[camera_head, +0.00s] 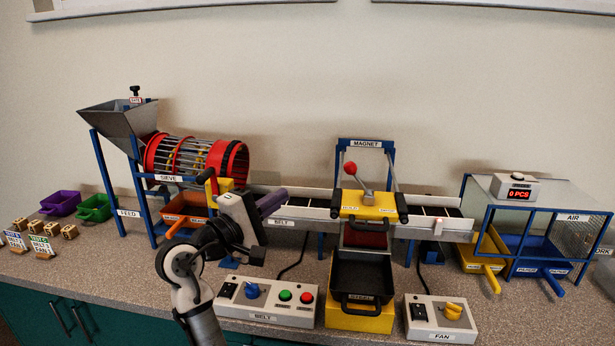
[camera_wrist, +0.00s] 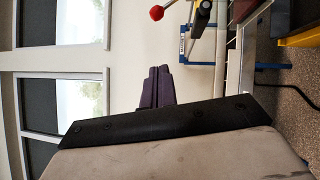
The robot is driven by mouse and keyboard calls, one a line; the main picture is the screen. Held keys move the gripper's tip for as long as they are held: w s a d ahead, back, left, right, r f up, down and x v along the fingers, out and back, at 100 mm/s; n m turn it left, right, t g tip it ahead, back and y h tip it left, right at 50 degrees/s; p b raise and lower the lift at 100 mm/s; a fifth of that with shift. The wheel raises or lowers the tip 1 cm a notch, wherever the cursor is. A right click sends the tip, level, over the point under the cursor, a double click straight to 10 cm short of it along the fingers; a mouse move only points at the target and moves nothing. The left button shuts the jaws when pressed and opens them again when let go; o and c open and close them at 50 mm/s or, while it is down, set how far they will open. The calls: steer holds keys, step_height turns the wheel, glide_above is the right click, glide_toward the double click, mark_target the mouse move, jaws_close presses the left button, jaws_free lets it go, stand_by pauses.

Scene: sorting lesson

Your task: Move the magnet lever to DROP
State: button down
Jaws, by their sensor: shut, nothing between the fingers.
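The magnet lever (camera_head: 355,176) is a metal rod with a red ball knob, mounted on a yellow plate (camera_head: 369,206) under the blue MAGNET frame (camera_head: 367,144). The rod leans up and to the left in the head view. The plate has small labels on its front edge, too small to read. The red knob (camera_wrist: 157,13) also shows at the top of the wrist view. My gripper (camera_head: 272,201) is left of the lever, above the belt area, apart from it. Its purple fingers (camera_wrist: 157,88) are together and empty.
The conveyor belt (camera_head: 312,206) runs behind my gripper. The red sieve drum (camera_head: 196,157) is at left. A black tray (camera_head: 362,281) sits on a yellow stand below the magnet. The belt box (camera_head: 263,301) and fan box (camera_head: 440,318) stand at the counter's front.

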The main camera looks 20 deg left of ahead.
mark_target(358, 180)
steer(key=shift+d+f+h, duration=0.15)
steer(key=shift+h, duration=0.15)
steer(key=s+d+p+x, duration=0.1)
steer(key=d+p+x, duration=0.1)
steer(key=x, duration=1.1)
steer(key=shift+d+p, duration=0.2)
steer(key=shift+p, duration=0.55)
steer(key=shift+r+g, duration=0.25)
steer(key=shift+g, duration=0.05)
